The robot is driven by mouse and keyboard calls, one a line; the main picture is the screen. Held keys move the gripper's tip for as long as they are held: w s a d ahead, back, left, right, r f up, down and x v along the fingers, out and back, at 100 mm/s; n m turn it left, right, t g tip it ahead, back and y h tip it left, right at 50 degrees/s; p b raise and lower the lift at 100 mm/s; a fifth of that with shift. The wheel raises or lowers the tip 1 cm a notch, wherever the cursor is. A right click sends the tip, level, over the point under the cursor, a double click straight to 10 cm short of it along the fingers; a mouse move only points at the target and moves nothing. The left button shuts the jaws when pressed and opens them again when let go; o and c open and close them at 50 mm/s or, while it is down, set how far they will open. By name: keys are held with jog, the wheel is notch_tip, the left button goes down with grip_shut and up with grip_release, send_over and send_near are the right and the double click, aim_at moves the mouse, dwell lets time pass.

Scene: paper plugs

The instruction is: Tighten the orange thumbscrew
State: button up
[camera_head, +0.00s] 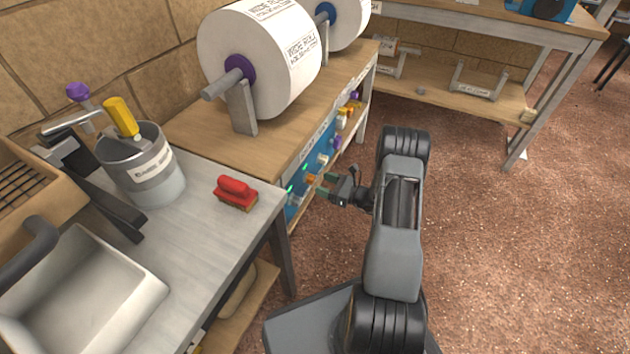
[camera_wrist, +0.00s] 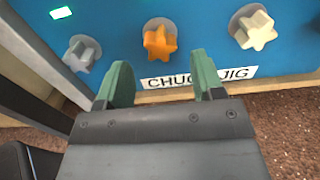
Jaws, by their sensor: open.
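The orange thumbscrew (camera_wrist: 160,42) is a star-shaped knob on a blue panel (camera_wrist: 110,20), above a white label reading "CHUCK JIG". It also shows small in the head view (camera_head: 312,179). My gripper (camera_wrist: 163,80) is open, with its two green fingertips apart and nothing between them. In the wrist view the fingertips lie below the orange thumbscrew, one to each side of it, and do not hold it. In the head view my gripper (camera_head: 326,184) is in front of the blue panel. How far the fingertips are from the panel is hard to tell.
A grey knob (camera_wrist: 83,52) is left of the orange one and a cream star knob (camera_wrist: 252,28) is right. A green light (camera_wrist: 61,12) glows at upper left. A grey table (camera_head: 215,245) with a red brush (camera_head: 235,192) stands left. Open carpet lies right.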

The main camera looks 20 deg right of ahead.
aim_at(314, 180)
jog(key=shift+w+a, duration=0.1)
jog(key=shift+b+x, duration=0.3)
jog(key=shift+x, duration=1.55)
jog(key=c, duration=0.9)
jog(key=shift+c, duration=0.9)
jog(key=shift+m, duration=0.3)
jog(key=shift+o, duration=0.2)
jog(key=shift+m+p, duration=0.8)
jog(key=shift+m, duration=0.7)
